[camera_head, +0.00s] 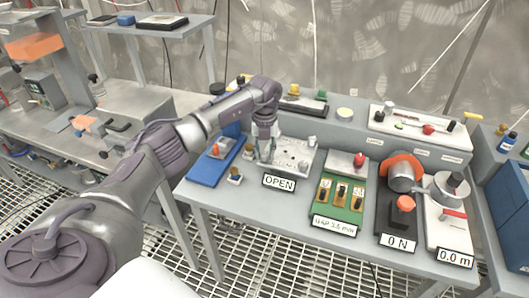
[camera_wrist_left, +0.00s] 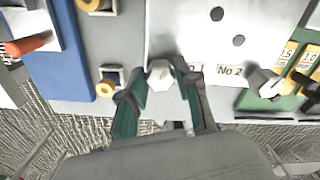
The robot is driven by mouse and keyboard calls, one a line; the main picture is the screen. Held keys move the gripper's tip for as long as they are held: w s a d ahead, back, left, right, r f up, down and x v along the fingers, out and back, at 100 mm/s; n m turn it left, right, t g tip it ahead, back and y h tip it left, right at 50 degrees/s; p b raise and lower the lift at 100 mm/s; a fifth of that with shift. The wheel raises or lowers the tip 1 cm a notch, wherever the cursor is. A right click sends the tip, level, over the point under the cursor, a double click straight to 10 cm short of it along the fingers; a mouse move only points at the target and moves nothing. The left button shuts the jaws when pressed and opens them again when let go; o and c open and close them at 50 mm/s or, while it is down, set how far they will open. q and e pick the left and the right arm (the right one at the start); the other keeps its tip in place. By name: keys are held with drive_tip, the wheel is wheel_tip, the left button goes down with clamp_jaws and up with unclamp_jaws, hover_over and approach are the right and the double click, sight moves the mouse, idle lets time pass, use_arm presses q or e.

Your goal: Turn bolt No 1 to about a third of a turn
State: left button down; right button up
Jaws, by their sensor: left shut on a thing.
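Bolt No 1 (camera_wrist_left: 160,73) is a pale hex head at the near edge of the white plate (camera_wrist_left: 185,35). My left gripper (camera_wrist_left: 166,84) has its green-grey fingers on either side of the bolt head and is shut on it. The label beside it is partly hidden by a finger; the "No 2" label (camera_wrist_left: 230,71) shows clearly. In the head view my left gripper (camera_head: 265,154) points down at the left part of the plate (camera_head: 294,157), behind the "OPEN" sign (camera_head: 279,183). The bolt is hidden there. My right gripper is not in view.
A blue board (camera_head: 209,168) lies left of the plate, with small yellow-and-brass pieces between. A green gauge block (camera_head: 339,207) stands to the right, then an orange-capped device (camera_head: 403,168) and a "0.0 m" unit (camera_head: 455,257). A white tray (camera_head: 420,128) lies behind.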

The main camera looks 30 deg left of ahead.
sight(265, 153)
use_arm(q)
drive_tip(key=m+b, duration=0.1)
drive_tip(key=m, duration=0.4)
drive_tip(key=shift+m, duration=0.3)
drive_tip(key=m+b, duration=0.1)
drive_tip(key=m, duration=0.3)
drive_tip(key=m+b, duration=0.1)
drive_tip(key=m, duration=0.4)
drive_tip(key=m+b, duration=0.1)
drive_tip(key=m, duration=0.3)
drive_tip(key=shift+d+m, duration=0.1)
drive_tip(key=shift+m, duration=0.3)
drive_tip(key=c, duration=0.8)
unclamp_jaws()
wheel_tip(265, 153, up, 12)
drive_tip(key=shift+r, duration=0.1)
